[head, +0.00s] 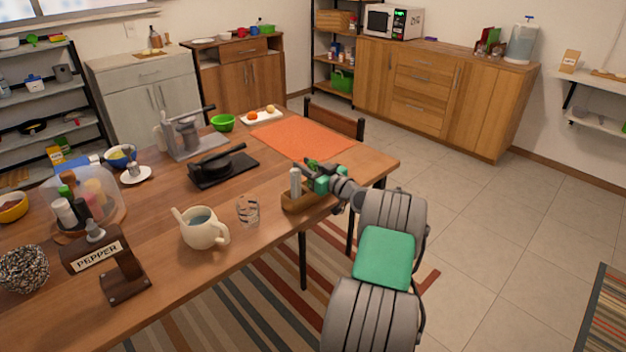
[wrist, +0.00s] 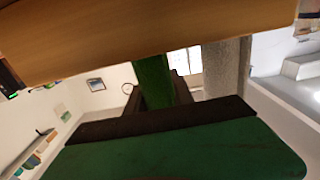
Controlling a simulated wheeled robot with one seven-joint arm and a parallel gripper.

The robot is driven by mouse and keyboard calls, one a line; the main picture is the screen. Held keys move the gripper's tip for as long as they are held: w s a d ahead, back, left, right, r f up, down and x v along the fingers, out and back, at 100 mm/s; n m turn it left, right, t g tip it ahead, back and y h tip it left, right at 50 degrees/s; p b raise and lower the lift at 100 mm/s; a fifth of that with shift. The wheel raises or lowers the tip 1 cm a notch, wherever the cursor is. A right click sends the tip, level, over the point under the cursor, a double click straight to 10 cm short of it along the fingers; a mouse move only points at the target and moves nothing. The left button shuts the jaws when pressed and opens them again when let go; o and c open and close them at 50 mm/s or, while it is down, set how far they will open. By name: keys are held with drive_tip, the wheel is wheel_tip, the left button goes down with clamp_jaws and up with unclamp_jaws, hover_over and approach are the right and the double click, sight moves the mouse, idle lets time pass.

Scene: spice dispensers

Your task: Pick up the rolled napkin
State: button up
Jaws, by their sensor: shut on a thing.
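My gripper (head: 313,176) is at the right end of the table, at a small wooden caddy (head: 300,206). In the wrist view its dark fingers close on a green upright piece (wrist: 152,75), which appears to be the rolled napkin; its full shape is hidden. The piece meets a wooden part (wrist: 160,32), apparently the caddy, across the top of that view. A pale grey cylinder (head: 295,182) stands in the caddy beside the gripper and shows as a rough grey column in the wrist view (wrist: 224,68). I cannot tell whether the napkin is raised.
A glass (head: 248,211) and a cream pitcher (head: 203,230) stand left of the caddy. An orange mat (head: 302,140) lies bare behind the gripper. The table's front edge is close to the caddy.

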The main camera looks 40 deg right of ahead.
clamp_jaws()
